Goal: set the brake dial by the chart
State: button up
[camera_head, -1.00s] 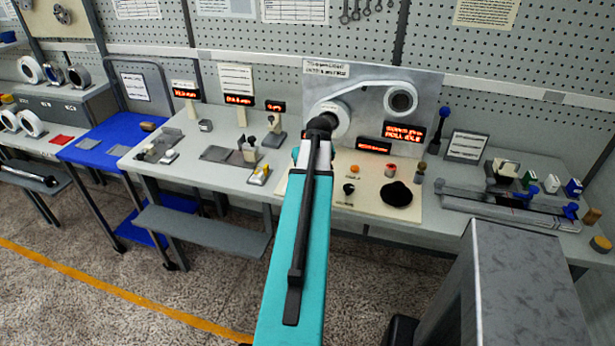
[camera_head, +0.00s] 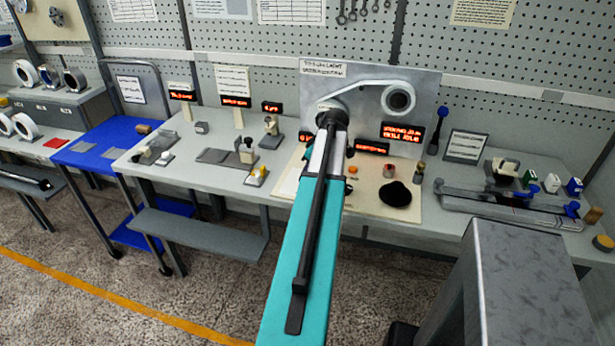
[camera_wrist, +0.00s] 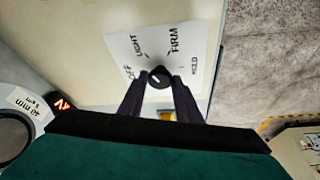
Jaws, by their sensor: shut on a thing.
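The brake dial (camera_wrist: 160,77) is a small black knob on a white plate (camera_wrist: 185,45) marked OFF, LIGHT, FIRM and HOLD, seen in the wrist view. My gripper (camera_wrist: 159,84) is shut on the dial, one dark finger on each side. A pale mark shows on the knob, but I cannot tell for sure which label it points to. In the head view my teal arm covers the gripper and the dial. A framed printed card (camera_head: 465,146) stands at the right of the bench and sheets hang on the wall; their text is too small to read.
A winder panel (camera_head: 436,95) with reels and red displays stands behind my arm. A black round pad (camera_head: 397,194) and small buttons lie on the cream board (camera_head: 425,210). Fixtures crowd the bench left and right. A blue cart (camera_head: 85,150) stands left.

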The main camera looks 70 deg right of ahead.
jog(key=shift+d+r, duration=0.1)
dwell(0.5)
jog(key=o, duration=1.1)
jog(key=shift+w, duration=0.1)
jog(key=shift+c, duration=0.2)
jog(key=b+v, duration=0.3)
jog(key=v, duration=1)
jog(key=shift+s+r, duration=0.3)
